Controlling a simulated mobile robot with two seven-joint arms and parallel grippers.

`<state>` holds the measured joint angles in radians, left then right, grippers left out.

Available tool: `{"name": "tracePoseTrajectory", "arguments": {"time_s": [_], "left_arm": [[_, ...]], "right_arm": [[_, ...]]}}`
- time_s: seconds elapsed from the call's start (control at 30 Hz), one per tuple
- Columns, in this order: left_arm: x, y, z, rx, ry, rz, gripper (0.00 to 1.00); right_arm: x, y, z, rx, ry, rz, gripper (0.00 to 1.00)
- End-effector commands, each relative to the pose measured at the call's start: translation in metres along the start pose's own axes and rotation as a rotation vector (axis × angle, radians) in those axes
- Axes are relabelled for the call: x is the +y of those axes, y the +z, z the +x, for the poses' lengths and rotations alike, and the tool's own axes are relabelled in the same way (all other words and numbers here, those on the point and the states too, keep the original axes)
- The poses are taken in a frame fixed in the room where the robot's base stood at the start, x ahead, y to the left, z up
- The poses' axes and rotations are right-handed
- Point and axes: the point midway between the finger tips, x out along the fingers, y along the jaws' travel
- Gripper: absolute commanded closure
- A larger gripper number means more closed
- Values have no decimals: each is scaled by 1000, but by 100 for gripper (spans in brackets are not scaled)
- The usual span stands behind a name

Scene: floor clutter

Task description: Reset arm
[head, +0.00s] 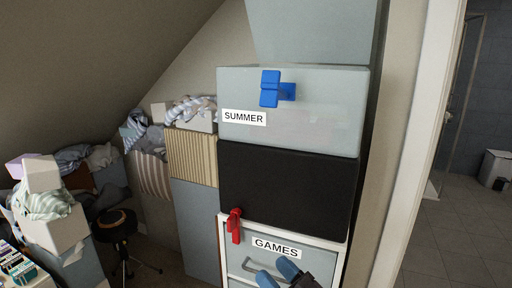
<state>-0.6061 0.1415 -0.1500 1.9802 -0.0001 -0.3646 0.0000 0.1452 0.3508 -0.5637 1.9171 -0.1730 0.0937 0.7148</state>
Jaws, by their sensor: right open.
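My right gripper (278,273) shows at the bottom edge, with two blue fingertips apart and nothing visible between them. I cannot tell whether a finger touches the handle. The rest of the right arm is mostly cut off by the frame. My left gripper is not in view.
A pale box labelled SUMMER (318,128) with a blue clip-like piece (270,89) sits on a black box (285,190). A red clip (235,226) hangs beside GAMES. Clothes-filled boxes and a black stool (114,226) crowd the left. Tiled floor (460,245) lies through the doorway at right.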

Motion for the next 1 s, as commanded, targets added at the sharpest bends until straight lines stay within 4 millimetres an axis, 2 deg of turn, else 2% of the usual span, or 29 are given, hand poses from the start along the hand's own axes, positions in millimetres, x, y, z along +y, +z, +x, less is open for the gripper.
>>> {"name": "tracePoseTrajectory", "arguments": {"time_s": [0.03, 0.1, 0.17, 0.33, 0.47, 0.5, 0.6, 0.7, 0.83, 1.0], "left_arm": [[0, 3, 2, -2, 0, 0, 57], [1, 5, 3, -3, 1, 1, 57], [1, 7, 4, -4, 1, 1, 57], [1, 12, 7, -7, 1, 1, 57], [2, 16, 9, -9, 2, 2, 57], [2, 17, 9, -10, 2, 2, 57], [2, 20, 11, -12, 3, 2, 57], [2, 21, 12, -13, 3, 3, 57], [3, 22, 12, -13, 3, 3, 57], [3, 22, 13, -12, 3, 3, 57]], "right_arm": [[12, 16, -20, -33, 74, -2, 45], [27, 34, -44, -82, 167, -18, 45], [39, 49, -68, -130, 244, -30, 45], [65, 92, -145, -294, 446, -66, 45], [76, 122, -213, -445, 581, -89, 45], [77, 130, -235, -495, 618, -96, 45], [77, 148, -288, -617, 698, -106, 45], [73, 160, -332, -720, 753, -114, 45], [68, 167, -368, -807, 792, -119, 45], [65, 169, -382, -842, 806, -122, 45]]}}
